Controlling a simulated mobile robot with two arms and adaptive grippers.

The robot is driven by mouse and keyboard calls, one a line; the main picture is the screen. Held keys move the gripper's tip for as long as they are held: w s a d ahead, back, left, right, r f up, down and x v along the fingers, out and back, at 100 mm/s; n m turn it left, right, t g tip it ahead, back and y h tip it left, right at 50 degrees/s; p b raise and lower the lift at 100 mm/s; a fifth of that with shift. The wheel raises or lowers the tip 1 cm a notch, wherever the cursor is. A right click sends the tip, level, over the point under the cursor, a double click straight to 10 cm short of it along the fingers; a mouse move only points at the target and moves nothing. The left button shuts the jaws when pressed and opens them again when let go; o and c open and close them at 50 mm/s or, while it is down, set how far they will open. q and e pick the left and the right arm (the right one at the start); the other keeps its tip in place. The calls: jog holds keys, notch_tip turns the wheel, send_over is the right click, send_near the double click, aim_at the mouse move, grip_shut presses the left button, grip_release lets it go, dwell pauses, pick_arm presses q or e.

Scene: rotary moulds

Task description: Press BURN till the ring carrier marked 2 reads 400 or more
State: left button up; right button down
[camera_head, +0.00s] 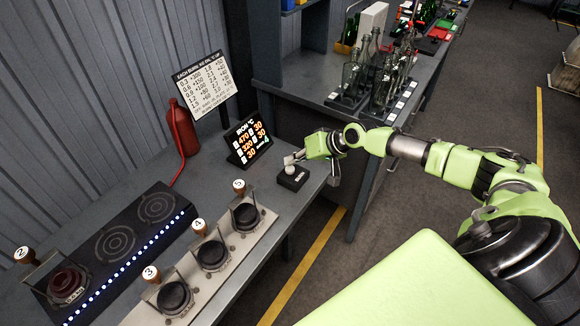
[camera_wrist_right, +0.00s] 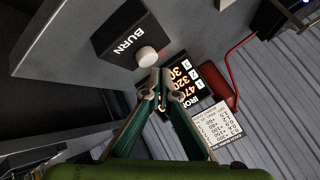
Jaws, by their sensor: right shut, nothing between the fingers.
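The BURN box (camera_head: 292,180) is black with a white round button (camera_head: 290,170) on top; the button (camera_wrist_right: 147,56) also shows in the wrist view. My right gripper (camera_head: 295,158) is shut and empty, its tips at the button; in the wrist view the tips (camera_wrist_right: 160,74) overlap the button's edge, and I cannot tell whether they touch. The ring carrier marked 2 (camera_head: 67,282), with a dark red-brown ring, stands on the near-left plate of the black hob. The IRON °C display (camera_head: 248,140) reads 470 for 1, 320 for 2, and 30 for the others. My left gripper is out of view.
Carriers 3 (camera_head: 174,297), 4 (camera_head: 211,254) and 5 (camera_head: 246,216) stand on a pale rack. Two hob plates (camera_head: 115,242) are bare. A red extinguisher-like bottle (camera_head: 183,128) and a white chart (camera_head: 205,85) are behind. Glass bottles (camera_head: 385,75) stand on the far table.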

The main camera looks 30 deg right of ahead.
aim_at(292, 169)
notch_tip(292, 169, up, 5)
jog(key=p, duration=0.4)
dwell(0.5)
dwell(0.4)
